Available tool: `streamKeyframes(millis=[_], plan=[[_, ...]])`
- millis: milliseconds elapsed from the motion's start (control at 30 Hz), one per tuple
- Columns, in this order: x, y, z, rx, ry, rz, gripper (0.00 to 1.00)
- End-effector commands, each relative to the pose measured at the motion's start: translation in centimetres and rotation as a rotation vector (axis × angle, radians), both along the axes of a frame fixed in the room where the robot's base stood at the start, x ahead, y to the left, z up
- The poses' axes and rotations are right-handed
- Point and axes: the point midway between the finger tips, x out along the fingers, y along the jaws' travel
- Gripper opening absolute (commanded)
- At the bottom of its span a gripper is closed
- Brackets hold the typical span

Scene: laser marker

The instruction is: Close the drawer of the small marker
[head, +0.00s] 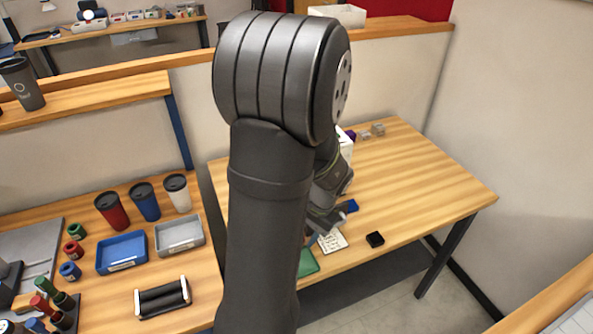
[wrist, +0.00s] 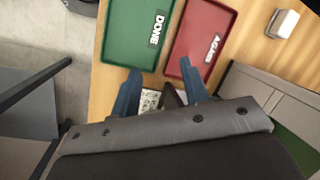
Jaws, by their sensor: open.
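My gripper (wrist: 158,84) is open, its two blue fingers apart in the wrist view. Between and beyond them are a dark piece and a printed white card (wrist: 150,99); I see nothing gripped. In the head view the gripper is low over the right table, partly behind my arm. The card (head: 333,241) lies near it. The small marker is not clearly identifiable. A white body (head: 346,148) shows partly behind my arm, and a grey boxy body (wrist: 262,88) stands right of the fingers in the wrist view. I cannot tell the drawer's state.
A green DONE tray (wrist: 138,35) and a red AGAIN tray (wrist: 200,45) lie beyond the fingers. A white box (wrist: 283,23) is at upper right. The right part of the table (head: 430,185) is clear.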

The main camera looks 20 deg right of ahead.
Motion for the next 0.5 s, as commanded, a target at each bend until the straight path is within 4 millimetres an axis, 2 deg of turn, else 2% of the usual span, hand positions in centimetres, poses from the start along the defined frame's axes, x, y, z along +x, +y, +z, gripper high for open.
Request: streamKeyframes(millis=[33, 200, 500], plan=[[-0.3, -0.1, -0.1, 0.011, 0.002, -0.017, 0.31], [-2.8, -0.5, -0.9, 0.136, 0.02, -0.2, 0.0], [-8.1, -1.6, -1.3, 0.546, -0.008, -0.77, 0.0]])
